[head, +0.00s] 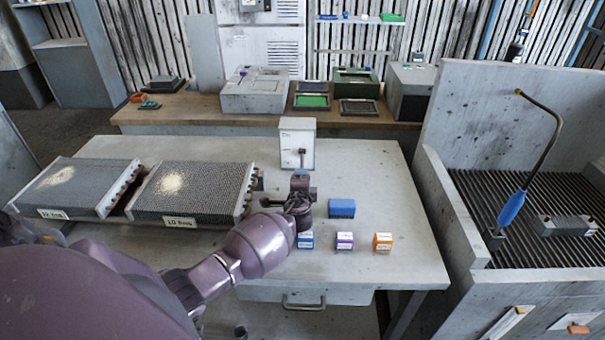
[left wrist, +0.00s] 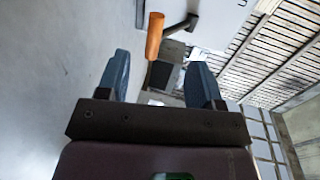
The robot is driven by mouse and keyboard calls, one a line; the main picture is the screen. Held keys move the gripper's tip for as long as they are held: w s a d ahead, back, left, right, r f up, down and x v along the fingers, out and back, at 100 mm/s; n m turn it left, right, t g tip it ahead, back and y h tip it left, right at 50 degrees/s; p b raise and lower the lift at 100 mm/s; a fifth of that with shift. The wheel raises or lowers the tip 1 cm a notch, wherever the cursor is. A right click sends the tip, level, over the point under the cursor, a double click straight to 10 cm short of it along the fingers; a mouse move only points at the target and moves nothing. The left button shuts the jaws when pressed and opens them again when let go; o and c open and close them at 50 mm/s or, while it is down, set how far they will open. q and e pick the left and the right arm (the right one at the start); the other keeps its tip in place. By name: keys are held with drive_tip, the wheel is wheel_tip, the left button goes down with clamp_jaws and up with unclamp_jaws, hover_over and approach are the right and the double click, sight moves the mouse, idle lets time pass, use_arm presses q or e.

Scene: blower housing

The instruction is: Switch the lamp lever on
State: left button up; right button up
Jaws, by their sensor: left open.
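The white box (head: 297,142) stands upright at the back of the grey table and carries a small dark lever (head: 302,153) on its front. In the left wrist view the lever shows as an orange grip (left wrist: 155,36) on a dark arm (left wrist: 182,25). My left gripper (head: 300,174) is in front of the box, low over the table. In the left wrist view its two blue fingers (left wrist: 160,68) are apart with nothing between them. The orange grip appears ahead of the gap, apart from both fingers. My right gripper is not in view.
Two finned blocks (head: 75,187) (head: 195,188) lie at the left of the table. A walled grate bench (head: 540,190) stands at the right. The table's right side is clear.

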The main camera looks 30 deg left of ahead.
sight(302, 164)
use_arm(q)
drive_tip(key=shift+b+x, duration=0.45)
drive_tip(key=shift+x, duration=2.65)
